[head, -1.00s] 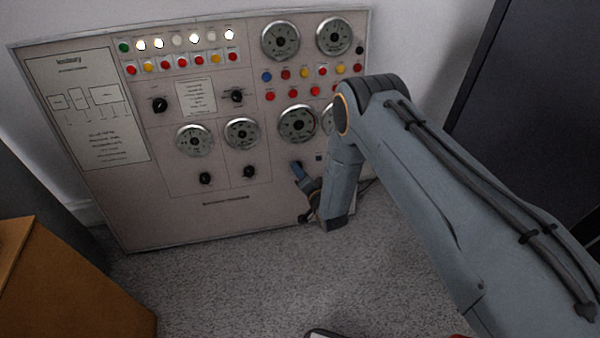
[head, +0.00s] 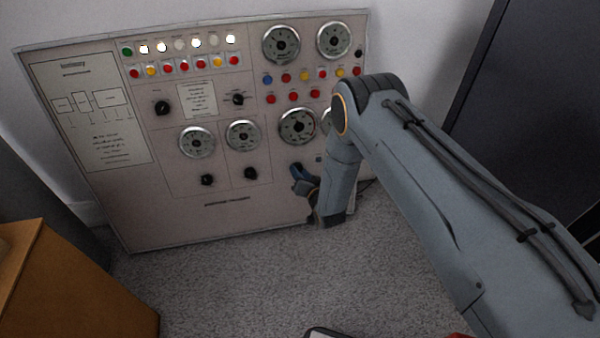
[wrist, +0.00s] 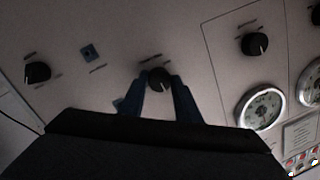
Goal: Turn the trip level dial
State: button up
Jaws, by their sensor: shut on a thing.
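A black round dial (wrist: 158,78) on the panel sits between the fingertips of my gripper (wrist: 158,83) in the wrist view. The blue fingers touch it on both sides, and the gripper is shut on it. Its small label is too blurred to read, so I cannot confirm the name. In the head view my gripper (head: 299,172) is at the lower right of the grey control panel (head: 140,215), and the dial is hidden behind it.
Other black knobs (wrist: 37,72) (wrist: 254,43) flank the held dial. A round gauge (wrist: 260,108) lies to its right. A brown wooden box (head: 80,290) stands at the lower left, and a dark cabinet (head: 530,90) at the right.

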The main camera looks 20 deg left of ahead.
jog(key=shift+n, duration=0.6)
jog(key=o, duration=1)
jog(key=shift+o, duration=0.2)
jog(key=p+v, duration=0.2)
jog(key=v, duration=0.5)
jog(key=shift+s+d+r, duration=0.2)
jog(key=shift+s, duration=0.1)
